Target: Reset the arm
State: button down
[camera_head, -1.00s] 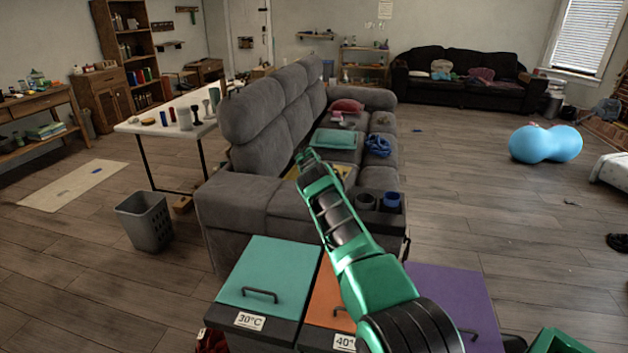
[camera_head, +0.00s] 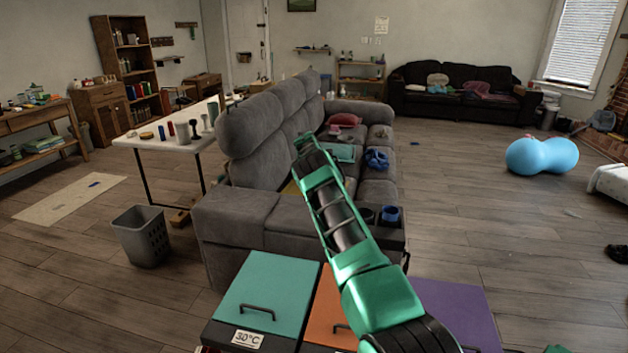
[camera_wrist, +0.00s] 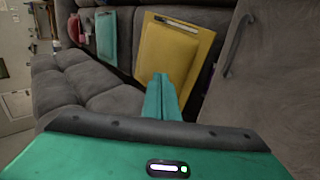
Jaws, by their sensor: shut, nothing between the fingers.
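My gripper (camera_wrist: 162,97) shows in the wrist view as two green fingers pressed together, shut and empty. In the head view my green arm reaches up and forward over the lidded bins, and its end (camera_head: 306,143) appears in front of the grey sofa (camera_head: 262,125). The fingers themselves cannot be made out there. In the wrist view a yellow padded item (camera_wrist: 178,52) lies just beyond the fingertips, with a teal item (camera_wrist: 106,38) to its left on the sofa.
Bins with teal (camera_head: 268,290), orange (camera_head: 328,312) and purple (camera_head: 455,310) lids stand close in front. A white table (camera_head: 160,133) and a grey basket (camera_head: 142,237) are left of the sofa. Open floor lies to the right, with a blue peanut ball (camera_head: 541,156).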

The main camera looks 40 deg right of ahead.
jog(key=shift+a+r, duration=0.1)
jog(key=shift+r, duration=0.55)
jog(key=shift+r, duration=0.1)
jog(key=s+r+m+g, duration=0.2)
jog(key=s+r+m, duration=0.3)
jog(key=s+r, duration=0.7)
jog(key=s+a+r+m+g+y, duration=0.1)
jog(key=s+a+r+m, duration=0.1)
jog(key=s+a+r, duration=0.45)
jog(key=s+a+r+m+y, duration=0.1)
jog(key=s+a+r+m, duration=0.15)
jog(key=s, duration=0.65)
jog(key=s+a+f+m+g+y, duration=0.1)
jog(key=s+a, duration=0.9)
jog(key=s, duration=0.4)
jog(key=s+a+f+m+y, duration=0.1)
jog(key=s+a+m+y, duration=0.1)
jog(key=s+a, duration=0.9)
jog(key=s+a+f+m+g+y, duration=0.1)
jog(key=s+a+f+y, duration=0.1)
jog(key=s+a, duration=0.9)
jog(key=s, duration=0.6)
jog(key=shift+s+g, duration=0.3)
jog(key=shift+s, duration=0.1)
